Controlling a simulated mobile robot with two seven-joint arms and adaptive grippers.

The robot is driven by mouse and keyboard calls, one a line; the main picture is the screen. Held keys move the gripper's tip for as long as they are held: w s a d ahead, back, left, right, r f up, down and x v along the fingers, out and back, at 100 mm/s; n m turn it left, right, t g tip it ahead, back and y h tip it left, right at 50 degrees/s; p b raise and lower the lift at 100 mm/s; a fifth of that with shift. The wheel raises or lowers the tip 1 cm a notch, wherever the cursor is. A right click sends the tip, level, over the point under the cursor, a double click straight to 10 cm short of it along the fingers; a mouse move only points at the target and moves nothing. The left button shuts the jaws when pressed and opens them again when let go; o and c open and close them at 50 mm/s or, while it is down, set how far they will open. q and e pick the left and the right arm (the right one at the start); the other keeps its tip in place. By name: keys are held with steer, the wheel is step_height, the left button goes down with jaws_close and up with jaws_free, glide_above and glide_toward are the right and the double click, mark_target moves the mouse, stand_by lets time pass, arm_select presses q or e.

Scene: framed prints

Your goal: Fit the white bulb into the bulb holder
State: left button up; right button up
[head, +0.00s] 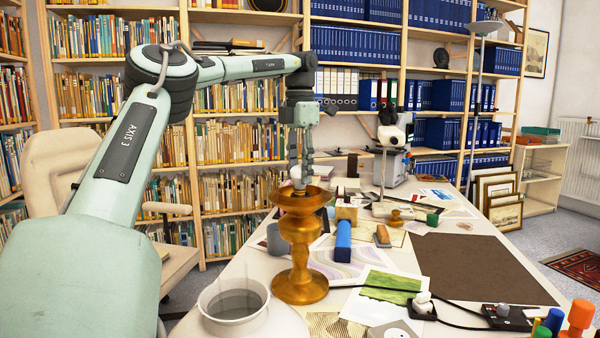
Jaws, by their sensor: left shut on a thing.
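My left gripper (300,174) points down over the brown-gold pedestal bowl (301,238). It is shut on a small pale thing (298,183) that looks like the white bulb. The fingers and the bowl's rim hide part of it, and I cannot tell whether it touches the bowl. At the front right, a rounded white piece (422,297) sits on a small black block (422,313) with a cable. Further right is a black box (506,318) with a grey knob. I cannot tell for sure which of these is the bulb holder. My right gripper is not in view.
A blue cylinder (343,242) and wooden blocks stand right of the pedestal bowl. A pale round pot (233,304) is at front left. A microscope (392,150) stands behind. The dark brown mat (478,266) is clear. Coloured pegs (577,318) stand at front right.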

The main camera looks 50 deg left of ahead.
arm_select(q)
steer(key=shift+f, duration=0.35)
steer(key=shift+f, duration=0.1)
steer(key=shift+f, duration=0.15)
steer(key=o, duration=1)
step_height(320, 180, up, 13)
steer(key=shift+f, duration=0.2)
